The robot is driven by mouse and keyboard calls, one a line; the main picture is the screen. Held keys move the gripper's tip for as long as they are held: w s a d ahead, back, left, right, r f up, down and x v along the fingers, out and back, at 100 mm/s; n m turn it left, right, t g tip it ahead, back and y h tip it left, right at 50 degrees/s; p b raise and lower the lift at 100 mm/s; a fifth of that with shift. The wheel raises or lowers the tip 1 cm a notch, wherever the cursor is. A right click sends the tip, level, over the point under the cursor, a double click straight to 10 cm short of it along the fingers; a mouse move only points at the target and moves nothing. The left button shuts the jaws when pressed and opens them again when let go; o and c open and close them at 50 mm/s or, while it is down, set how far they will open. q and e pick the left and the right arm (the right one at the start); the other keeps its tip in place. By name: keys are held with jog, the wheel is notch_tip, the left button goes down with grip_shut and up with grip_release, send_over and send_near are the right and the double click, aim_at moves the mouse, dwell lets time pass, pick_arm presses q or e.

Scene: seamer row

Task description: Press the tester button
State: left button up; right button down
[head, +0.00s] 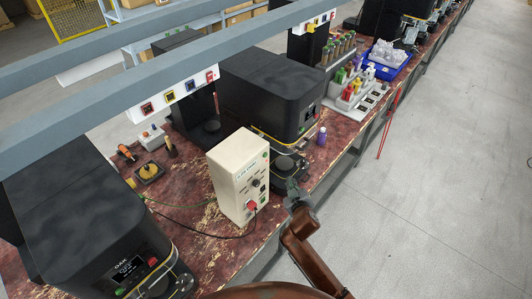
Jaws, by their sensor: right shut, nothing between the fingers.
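The tester is probably the cream box (230,178) that stands upright near the front edge of the bench. Its front face carries a red button or knob (251,205) low down, a dark knob and small green spots. I cannot tell which of these is the tester button. My right gripper (292,184) is shut and empty, just right of the box, apart from the red knob. My brown right arm reaches up to it from the bottom. My left gripper is not in view.
Black machines (275,90) stand on the worn red bench (190,220) on both sides of the box. Grey rails cross above. A purple bottle (322,136), a holder with coloured bottles (352,92) and a blue tray (388,66) lie beyond.

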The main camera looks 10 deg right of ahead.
aim_at(265, 155)
notch_tip(265, 155, up, 6)
jog(key=t, duration=0.1)
jog(key=shift+a+r, duration=0.2)
jog(key=shift+a, duration=0.2)
jog(key=shift+w, duration=0.15)
jog(key=w+a+b, duration=0.2)
jog(key=w+a, duration=0.3)
jog(key=w, duration=0.1)
jog(key=shift+w+a+b, duration=0.2)
jog(key=shift+w+b, duration=0.2)
jog(key=shift+w+a, duration=0.1)
jog(key=shift+w, duration=0.05)
dwell(1.0)
jog(key=shift+w+a, duration=0.2)
